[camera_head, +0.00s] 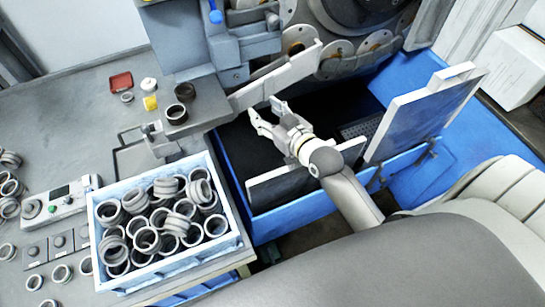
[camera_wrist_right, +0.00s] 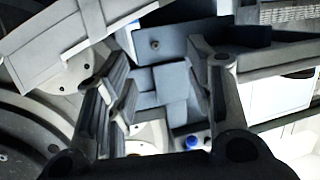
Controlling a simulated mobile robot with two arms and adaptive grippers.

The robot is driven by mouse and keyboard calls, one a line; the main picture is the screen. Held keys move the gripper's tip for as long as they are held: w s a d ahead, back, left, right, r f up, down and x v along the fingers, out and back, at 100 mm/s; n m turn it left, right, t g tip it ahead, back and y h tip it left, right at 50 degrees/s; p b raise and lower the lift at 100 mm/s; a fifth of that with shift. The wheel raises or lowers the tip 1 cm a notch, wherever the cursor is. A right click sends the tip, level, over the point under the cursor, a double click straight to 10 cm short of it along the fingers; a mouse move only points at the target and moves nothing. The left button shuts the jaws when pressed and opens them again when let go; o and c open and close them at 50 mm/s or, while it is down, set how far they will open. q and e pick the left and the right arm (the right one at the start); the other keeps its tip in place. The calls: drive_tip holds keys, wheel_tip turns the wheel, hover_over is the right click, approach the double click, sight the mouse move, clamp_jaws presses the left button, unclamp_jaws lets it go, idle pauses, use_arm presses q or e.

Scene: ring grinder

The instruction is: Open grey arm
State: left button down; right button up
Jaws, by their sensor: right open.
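The grey arm (camera_head: 275,78) is a long pale bar. It slants from the small dark platform up to the front of the big grinder wheel in the head view. A pale grey bar, seemingly the same arm, crosses the upper left of the right wrist view (camera_wrist_right: 75,38). My right gripper (camera_head: 267,111) is open and empty, just below and in front of the bar, over the dark trough. In the right wrist view its two fingers (camera_wrist_right: 160,75) stand apart with grey-blue machine brackets beyond them. I cannot tell any contact with the arm. My left gripper is out of view.
A pale blue crate (camera_head: 240,246) full of metal rings stands on the table at lower left. A pale panel (camera_head: 425,110) stands tilted right of my gripper. A low pale wall (camera_head: 275,188) edges the blue trough (camera_head: 290,219). The round grinder wheel (camera_head: 362,15) is behind.

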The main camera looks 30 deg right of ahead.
drive_tip(key=s+a+f+g, duration=0.1)
drive_tip(key=s+f, duration=0.1)
drive_tip(key=s+a+f+g, duration=0.1)
drive_tip(key=s+f+g, duration=0.1)
drive_tip(key=s, duration=0.1)
drive_tip(key=s+a+f+g, duration=0.1)
drive_tip(key=s+f, duration=0.1)
drive_tip(key=s, duration=0.1)
drive_tip(key=shift+f+n+g, duration=0.25)
drive_tip(key=shift+n+g, duration=0.05)
drive_tip(key=shift+s+f, duration=0.3)
drive_tip(key=shift+s, duration=0.15)
